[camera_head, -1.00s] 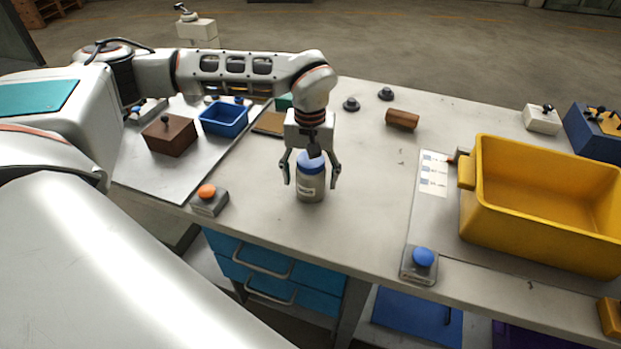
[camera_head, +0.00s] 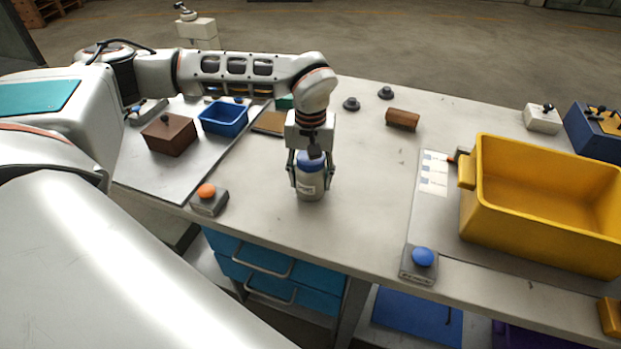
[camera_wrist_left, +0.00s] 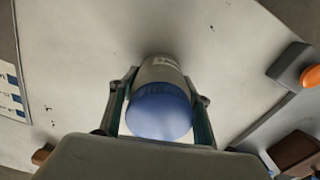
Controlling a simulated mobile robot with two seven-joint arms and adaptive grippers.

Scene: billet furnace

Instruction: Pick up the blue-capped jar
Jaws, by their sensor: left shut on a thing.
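The blue-capped jar (camera_head: 311,187) stands upright on the table (camera_head: 365,200) near its middle. It has a grey body, a pale label and a blue lid. My left gripper (camera_head: 310,186) comes down from above and is shut on the jar, with one finger on each side. In the left wrist view the blue cap (camera_wrist_left: 160,113) shows between the two fingers (camera_wrist_left: 160,115), and the label lies beyond it. The jar's base appears to be at table level. My right gripper is in neither view.
An orange-button box (camera_head: 208,198) is left of the jar. A blue-button box (camera_head: 421,263) and a large yellow bin (camera_head: 535,235) are at the right. A brown box (camera_head: 168,136) and a blue tray (camera_head: 224,118) stand at the left. A brown cylinder (camera_head: 402,120) lies behind right.

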